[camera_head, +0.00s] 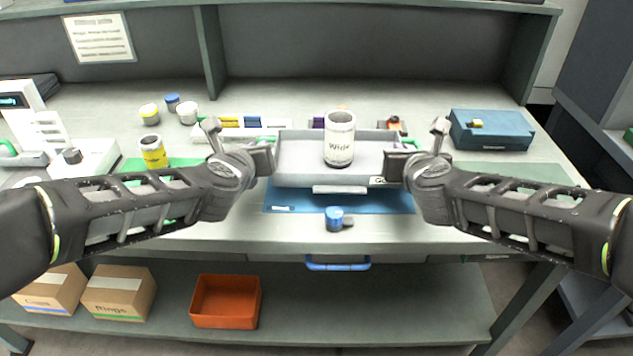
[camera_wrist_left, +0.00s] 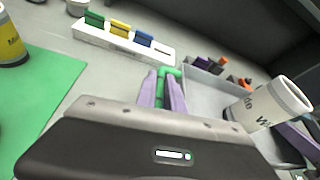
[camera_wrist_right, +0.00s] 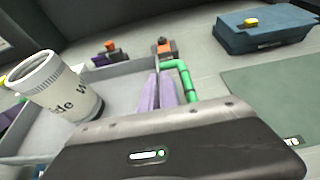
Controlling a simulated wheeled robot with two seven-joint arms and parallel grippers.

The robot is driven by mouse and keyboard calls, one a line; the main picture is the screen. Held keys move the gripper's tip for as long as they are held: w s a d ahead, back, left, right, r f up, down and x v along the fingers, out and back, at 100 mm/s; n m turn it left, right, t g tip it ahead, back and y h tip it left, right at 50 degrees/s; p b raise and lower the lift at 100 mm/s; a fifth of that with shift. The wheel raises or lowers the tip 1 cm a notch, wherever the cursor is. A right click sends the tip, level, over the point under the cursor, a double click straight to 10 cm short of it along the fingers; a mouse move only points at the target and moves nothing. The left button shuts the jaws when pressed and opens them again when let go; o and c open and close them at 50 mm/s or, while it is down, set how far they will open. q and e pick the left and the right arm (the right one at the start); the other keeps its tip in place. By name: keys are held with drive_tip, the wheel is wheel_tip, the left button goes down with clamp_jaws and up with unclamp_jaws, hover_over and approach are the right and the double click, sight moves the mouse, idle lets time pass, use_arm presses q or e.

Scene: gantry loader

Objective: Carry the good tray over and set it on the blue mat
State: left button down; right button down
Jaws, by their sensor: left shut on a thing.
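The good tray (camera_head: 300,180) is a shallow grey tray with a partly covered "Go" label. It looks level over the back of the blue mat (camera_head: 340,201); I cannot tell whether it touches. A white "Wide" can (camera_head: 339,140) stands upright in it. My left gripper (camera_head: 268,155) is shut on the tray's green handle (camera_wrist_left: 171,73) at the left end. My right gripper (camera_head: 396,162) is at the right end. In the right wrist view its fingers (camera_wrist_right: 160,92) are close together, and the green handle (camera_wrist_right: 187,78) shows beside them, not between them.
A blue knob-like piece (camera_head: 336,218) lies at the mat's front edge. A blue case (camera_head: 491,130) stands at the right. A yellow-labelled can (camera_head: 153,151) stands on a green mat (camera_head: 130,166) at the left. A rack (camera_head: 240,128) and small parts lie behind the tray.

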sight(261, 181)
use_arm(q)
drive_tip(key=shift+d+r, duration=0.1)
use_arm(e)
drive_tip(key=shift+d+r, duration=0.1)
drive_tip(key=shift+d, duration=0.05)
